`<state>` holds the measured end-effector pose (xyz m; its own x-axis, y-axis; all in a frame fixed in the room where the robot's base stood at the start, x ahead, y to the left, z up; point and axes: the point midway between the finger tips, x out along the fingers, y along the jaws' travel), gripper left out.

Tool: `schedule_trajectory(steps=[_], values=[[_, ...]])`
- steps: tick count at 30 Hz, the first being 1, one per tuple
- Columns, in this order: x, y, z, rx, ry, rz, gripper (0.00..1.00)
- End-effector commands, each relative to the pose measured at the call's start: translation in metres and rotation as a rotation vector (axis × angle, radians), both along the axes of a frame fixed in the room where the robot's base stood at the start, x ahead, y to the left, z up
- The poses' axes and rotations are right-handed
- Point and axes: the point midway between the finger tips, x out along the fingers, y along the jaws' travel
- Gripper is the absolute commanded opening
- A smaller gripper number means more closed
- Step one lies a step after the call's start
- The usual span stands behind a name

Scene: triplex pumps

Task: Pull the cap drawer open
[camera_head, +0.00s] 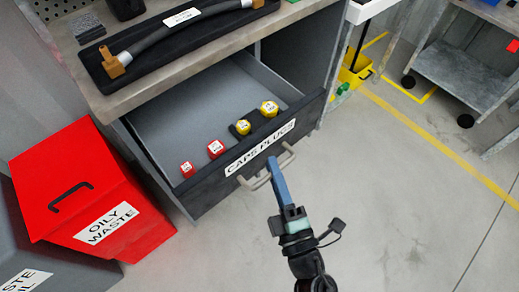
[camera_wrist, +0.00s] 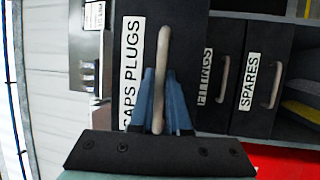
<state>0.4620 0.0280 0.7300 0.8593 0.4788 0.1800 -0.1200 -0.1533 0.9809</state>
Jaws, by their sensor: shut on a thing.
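The cap drawer (camera_head: 200,195), labelled "CAPS PLUGS", stands pulled out from under the workbench in the head view. Its label also shows in the wrist view (camera_wrist: 131,70). Red and yellow caps lie inside it near the front. The drawer's pale bar handle (camera_head: 252,184) is on its dark front. It shows upright in the wrist view (camera_wrist: 162,60). My gripper (camera_head: 271,165) is at the handle, its blue fingers on both sides of the bar in the wrist view (camera_wrist: 160,100). It is shut on the handle.
A red "OILY WASTE" bin (camera_head: 85,195) stands left of the drawer. A hose on a black tray (camera_head: 180,40) lies on the bench top (camera_head: 115,97). "FITTINGS" (camera_wrist: 205,75) and "SPARES" (camera_wrist: 248,85) drawers show in the wrist view. The floor (camera_head: 400,190) to the right is clear.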

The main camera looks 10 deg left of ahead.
Motion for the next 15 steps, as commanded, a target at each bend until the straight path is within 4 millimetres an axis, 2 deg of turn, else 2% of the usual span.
schedule_trajectory(steps=[6, 15], values=[[-0.012, -0.015, 0.001, 0.001, 0.0, -0.001, 0.0], [-0.015, -0.019, 0.0, 0.001, 0.0, 0.0, 0.0]])
